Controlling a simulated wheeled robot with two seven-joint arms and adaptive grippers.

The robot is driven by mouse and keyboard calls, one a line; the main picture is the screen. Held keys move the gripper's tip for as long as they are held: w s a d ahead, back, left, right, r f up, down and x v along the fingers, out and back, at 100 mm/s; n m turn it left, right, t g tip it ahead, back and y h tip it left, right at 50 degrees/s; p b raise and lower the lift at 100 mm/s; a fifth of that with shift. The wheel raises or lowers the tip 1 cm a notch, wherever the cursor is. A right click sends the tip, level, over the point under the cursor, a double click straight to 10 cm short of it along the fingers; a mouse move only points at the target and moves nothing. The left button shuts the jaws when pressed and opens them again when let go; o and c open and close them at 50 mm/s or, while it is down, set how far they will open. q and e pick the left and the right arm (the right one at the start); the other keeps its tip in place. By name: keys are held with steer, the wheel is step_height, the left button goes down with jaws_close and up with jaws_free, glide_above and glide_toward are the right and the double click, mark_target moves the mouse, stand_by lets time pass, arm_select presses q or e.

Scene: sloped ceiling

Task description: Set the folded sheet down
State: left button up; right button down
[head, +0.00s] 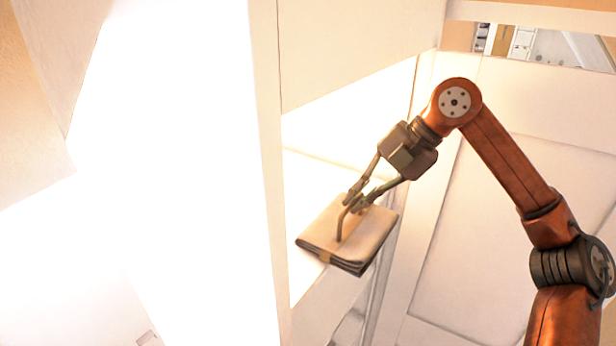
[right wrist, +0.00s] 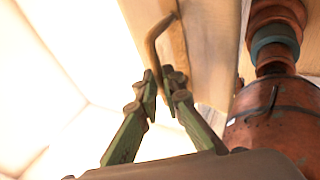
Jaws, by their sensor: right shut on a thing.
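The folded sheet (head: 371,229) is a flat beige bundle with darker layers along its front edge and a brown loop standing up from its top. It is at the front of a bright white shelf compartment; I cannot tell whether it rests on the shelf board or hangs just above it. My right gripper (head: 357,199) comes down from the upper right, shut on the loop. In the right wrist view, the fingertips (right wrist: 166,92) meet at the brown loop (right wrist: 153,45), with the sheet's beige face (right wrist: 200,50) behind. My left gripper is not in view.
The compartment (head: 350,125) has white walls and is strongly overexposed inside. A white upright (head: 268,180) stands left of the sheet. A white panelled door or wall (head: 480,230) is behind my right arm. Small items show through an opening (head: 530,45) at the top right.

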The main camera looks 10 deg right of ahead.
steer(key=p, duration=0.2)
glide_above(321, 210)
steer(key=shift+s+d+r, duration=0.25)
steer(key=shift+d, duration=0.15)
steer(key=shift+w+a+p, duration=0.4)
steer(key=shift+w, duration=0.05)
steer(key=w+a, duration=0.1)
steer(key=w+a+f, duration=0.1)
steer(key=shift+w+a, duration=0.25)
steer(key=shift+a, duration=0.05)
steer(key=shift+s+d, duration=0.25)
steer(key=shift+d, duration=0.05)
steer(key=c, duration=2.2)
jaws_free()
steer(key=shift+w+a, duration=0.1)
steer(key=shift+a, duration=0.1)
steer(key=shift+o, duration=0.6)
steer(key=shift+d, duration=0.1)
